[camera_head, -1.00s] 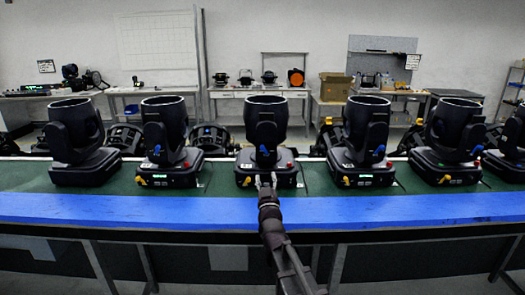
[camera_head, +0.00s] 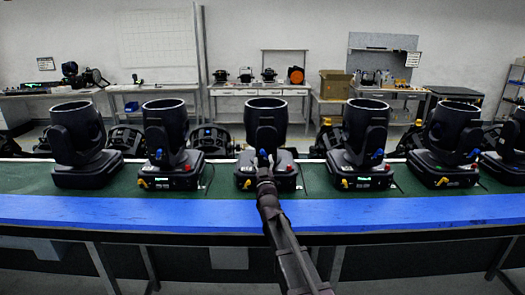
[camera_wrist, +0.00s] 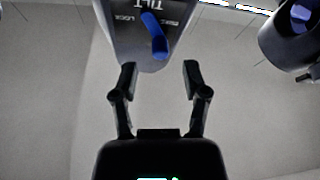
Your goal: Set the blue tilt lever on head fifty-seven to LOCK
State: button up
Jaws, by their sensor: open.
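In the head view my gripper (camera_head: 263,160) is in front of the middle black moving head (camera_head: 267,118), close to its small blue tilt lever (camera_head: 263,152). In the wrist view the blue lever (camera_wrist: 154,36) sits on a grey plate (camera_wrist: 130,45) marked TILT, with one word on each side; the left one looks like LOCK. The lever slants, its lower end to the right. My gripper (camera_wrist: 161,80) is open and empty. Its fingertips are just below the lever's lower end in the picture, apart from it. No head number is legible.
Similar heads stand in a row on the green bench top, one to the left (camera_head: 167,140) and one to the right (camera_head: 364,145). A yellow lever (camera_head: 247,183) and a red button (camera_head: 282,166) are on the middle head's base. A blue strip (camera_head: 130,212) edges the bench.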

aim_at(262, 153)
jog(key=shift+p+x, duration=0.5)
jog(key=shift+x, duration=1.5)
jog(key=shift+c, duration=0.2)
grip_shut()
